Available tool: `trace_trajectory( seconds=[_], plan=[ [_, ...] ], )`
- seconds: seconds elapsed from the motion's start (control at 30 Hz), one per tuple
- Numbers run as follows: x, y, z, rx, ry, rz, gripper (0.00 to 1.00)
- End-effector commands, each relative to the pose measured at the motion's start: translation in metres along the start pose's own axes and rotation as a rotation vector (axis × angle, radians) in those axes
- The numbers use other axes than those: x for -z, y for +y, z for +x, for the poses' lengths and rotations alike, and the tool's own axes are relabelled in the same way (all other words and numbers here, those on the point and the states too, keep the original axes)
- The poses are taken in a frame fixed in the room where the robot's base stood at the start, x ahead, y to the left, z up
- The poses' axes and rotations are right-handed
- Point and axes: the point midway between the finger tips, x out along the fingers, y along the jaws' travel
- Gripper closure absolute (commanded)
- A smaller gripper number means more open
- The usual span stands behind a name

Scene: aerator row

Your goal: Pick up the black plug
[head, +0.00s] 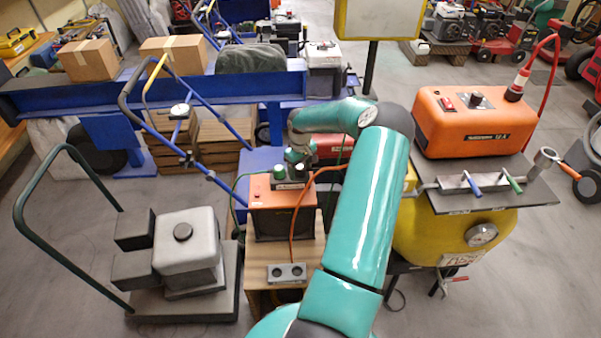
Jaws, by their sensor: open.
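I cannot make out the black plug for certain. A small orange-topped unit with dark sides (283,222) stands on a wooden stand below the end of my arm. My gripper (297,160) is at the far end of the teal arm, just above these caps. It is open, but its fingers are small and partly hidden, and I cannot tell whether they touch anything. A grey block with two dark round holes (286,272) lies on the stand in front of the unit.
An orange cable (300,205) and a green cable run near the unit. To the right, a large orange charger (475,120) sits on a dark board above a yellow tank (455,237). To the left, a grey motor stands on a trolley (185,300). A blue beam (230,90) crosses behind.

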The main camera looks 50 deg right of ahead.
Motion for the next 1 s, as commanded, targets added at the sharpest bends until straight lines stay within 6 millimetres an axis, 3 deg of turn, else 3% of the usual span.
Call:
trace_trajectory(
  seconds=[0.03,0.27,0.63,1.0],
  plan=[
    [0.0,0.0,0.0,0.0,0.0,0.0,0.4],
    [0.0,0.0,0.0,0.0,0.0,0.0,0.85],
    [0.001,0.001,-0.009,-0.003,0.001,-0.001,0.86],
    [0.001,0.0,-0.079,-0.004,0.001,-0.001,0.86]
  ],
)
